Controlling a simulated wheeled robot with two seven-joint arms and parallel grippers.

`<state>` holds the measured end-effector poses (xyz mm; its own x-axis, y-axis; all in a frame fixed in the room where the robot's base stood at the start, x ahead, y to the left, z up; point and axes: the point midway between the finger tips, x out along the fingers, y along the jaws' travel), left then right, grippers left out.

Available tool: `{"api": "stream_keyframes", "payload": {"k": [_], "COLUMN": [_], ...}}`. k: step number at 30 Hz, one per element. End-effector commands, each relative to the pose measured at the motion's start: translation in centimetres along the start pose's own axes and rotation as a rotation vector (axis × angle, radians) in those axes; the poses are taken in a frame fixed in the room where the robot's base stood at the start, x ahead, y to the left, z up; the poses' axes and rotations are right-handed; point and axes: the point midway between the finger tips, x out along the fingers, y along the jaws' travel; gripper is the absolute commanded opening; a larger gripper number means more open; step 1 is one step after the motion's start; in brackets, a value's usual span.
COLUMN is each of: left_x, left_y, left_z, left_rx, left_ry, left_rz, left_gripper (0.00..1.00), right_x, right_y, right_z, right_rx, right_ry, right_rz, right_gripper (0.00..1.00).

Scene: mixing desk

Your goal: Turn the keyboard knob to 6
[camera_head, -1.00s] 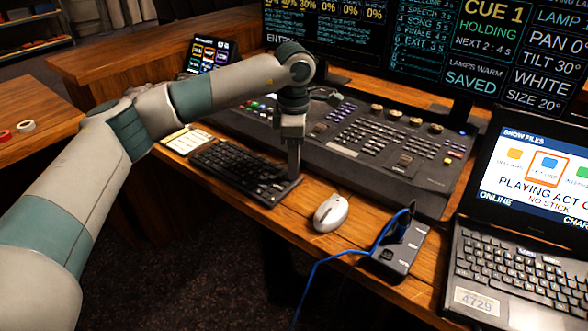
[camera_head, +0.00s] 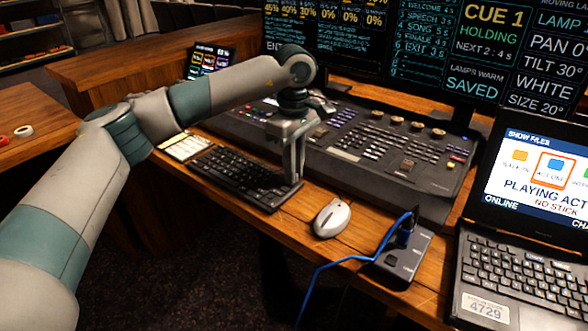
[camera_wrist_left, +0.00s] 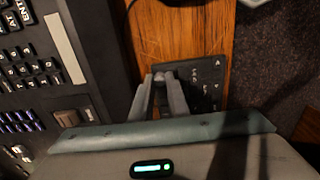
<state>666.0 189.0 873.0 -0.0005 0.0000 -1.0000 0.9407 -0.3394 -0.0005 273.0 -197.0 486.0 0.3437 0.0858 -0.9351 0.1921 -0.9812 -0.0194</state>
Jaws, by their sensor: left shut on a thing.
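The black keyboard (camera_head: 225,168) lies on the wooden desk in front of the lighting console. My left gripper (camera_head: 291,181) points straight down at the keyboard's right end. Its two fingers are close together, shut on the small keyboard knob there. In the left wrist view the fingertips (camera_wrist_left: 164,77) meet at the edge of the keyboard (camera_wrist_left: 212,72). The fingers hide most of the knob, and I cannot read its setting. My right gripper is in neither view.
The console (camera_head: 355,150) stands close behind my left gripper. A mouse (camera_head: 331,218) lies just right of the keyboard. A small box (camera_head: 405,262) with a blue cable is farther right, beside a laptop (camera_head: 515,275).

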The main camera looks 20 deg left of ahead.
Motion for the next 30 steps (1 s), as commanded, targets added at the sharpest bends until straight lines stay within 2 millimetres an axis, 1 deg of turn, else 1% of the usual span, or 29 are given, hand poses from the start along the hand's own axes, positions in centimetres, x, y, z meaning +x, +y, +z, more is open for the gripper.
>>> {"api": "stream_keyframes", "payload": {"k": [8,9,11,12,23,26,30], "left_x": [-0.1,-0.1,-0.1,-0.1,-0.2,-0.7,-2.1], "left_y": [0.0,0.0,0.0,0.0,0.0,0.0,0.1], "left_z": [0.0,0.0,0.0,0.0,0.0,0.0,0.0], "left_rx": [0.001,0.000,0.000,0.000,0.000,0.000,-0.001], "left_ry": [0.000,0.000,0.000,0.000,0.000,0.000,0.000], "left_rz": [0.001,0.001,0.001,0.001,0.001,0.001,0.003], "left_gripper": [0.00,0.17,0.31,0.34,0.34,0.34,0.34], "right_x": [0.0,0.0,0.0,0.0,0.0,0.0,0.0], "right_y": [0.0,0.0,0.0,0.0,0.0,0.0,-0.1], "right_z": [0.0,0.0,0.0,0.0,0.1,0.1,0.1], "right_rx": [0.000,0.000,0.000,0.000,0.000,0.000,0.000], "right_ry": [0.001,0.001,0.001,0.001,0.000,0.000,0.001], "right_rz": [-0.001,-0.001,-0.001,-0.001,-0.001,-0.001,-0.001], "right_gripper": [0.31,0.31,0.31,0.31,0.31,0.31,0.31]}}
